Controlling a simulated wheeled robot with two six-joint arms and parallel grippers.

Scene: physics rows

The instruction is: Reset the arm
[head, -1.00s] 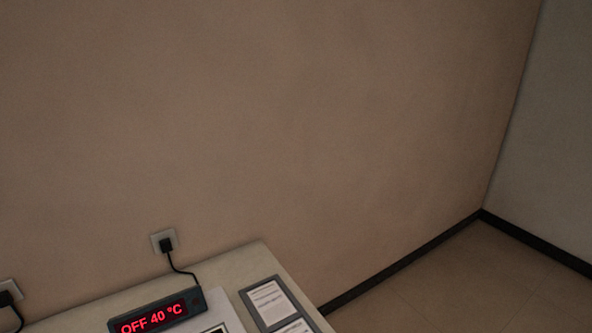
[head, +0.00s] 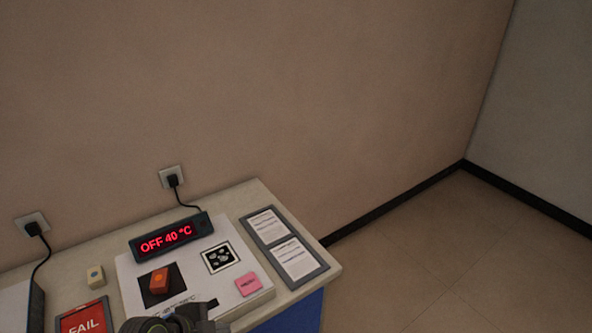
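A dark part of one of my arms (head: 160,324) pokes in at the bottom edge, over the front of the white panel (head: 129,270). It looks like the wrist and part of a gripper, probably my left one, but the picture cuts it off. No fingertips can be made out, so its opening is unclear. My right gripper is not in view.
On the table (head: 262,197), a display (head: 166,238) reads "OFF 40 °C". A grey document frame (head: 314,274), a beige block (head: 95,276) and a red "FAIL" sign (head: 82,321) lie nearby. Floor (head: 440,250) is clear at right.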

